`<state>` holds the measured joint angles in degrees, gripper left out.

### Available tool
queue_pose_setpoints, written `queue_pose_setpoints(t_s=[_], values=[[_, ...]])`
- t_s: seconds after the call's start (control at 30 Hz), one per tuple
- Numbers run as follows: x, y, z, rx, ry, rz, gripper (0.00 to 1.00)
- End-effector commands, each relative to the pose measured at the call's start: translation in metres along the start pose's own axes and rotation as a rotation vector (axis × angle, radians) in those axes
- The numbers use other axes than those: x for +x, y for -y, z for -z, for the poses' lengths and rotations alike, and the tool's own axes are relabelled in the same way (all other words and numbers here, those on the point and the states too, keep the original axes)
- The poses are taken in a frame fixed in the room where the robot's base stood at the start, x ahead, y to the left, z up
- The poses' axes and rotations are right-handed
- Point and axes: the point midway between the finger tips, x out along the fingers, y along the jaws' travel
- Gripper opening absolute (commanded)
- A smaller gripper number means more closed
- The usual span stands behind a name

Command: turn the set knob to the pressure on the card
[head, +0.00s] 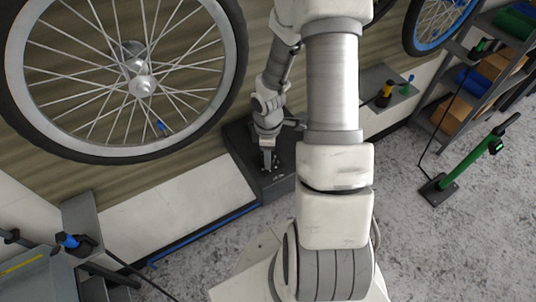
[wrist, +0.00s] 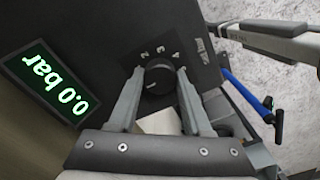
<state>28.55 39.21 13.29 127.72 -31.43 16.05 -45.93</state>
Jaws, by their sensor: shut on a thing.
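The set knob (wrist: 157,84) is a round black dial on a dark panel (wrist: 110,35) in the wrist view. White marks 2, 3 and 4 stand around its far side. My gripper (wrist: 159,73) is shut on the knob, one finger on each side. A green-lit display (wrist: 48,82) on the left of the panel reads 0.0 bar. In the head view my gripper (head: 268,162) is at the dark unit (head: 240,145) by the wall; the knob is too small to tell there. A pale patch (wrist: 160,122) shows between the fingers; I cannot tell whether it is the card.
A large wheel (head: 140,85) hangs at upper left and a blue-rimmed wheel (head: 437,25) at upper right. A green floor pump (head: 470,160) stands right, near a shelf (head: 470,90) with boxes. A small ledge (head: 385,100) carries bottles. The grey floor between is open.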

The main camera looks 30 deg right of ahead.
Motion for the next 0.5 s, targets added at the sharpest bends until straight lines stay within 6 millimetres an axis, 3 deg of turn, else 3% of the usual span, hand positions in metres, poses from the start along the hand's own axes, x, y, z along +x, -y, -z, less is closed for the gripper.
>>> queue_pose_setpoints(t_s=[0.27,0.5], values=[[0.0,-0.0004,0.0,0.029,0.001,-0.001,0.0],[0.0008,-0.0005,-0.0001,0.154,0.002,-0.001,0.0]])
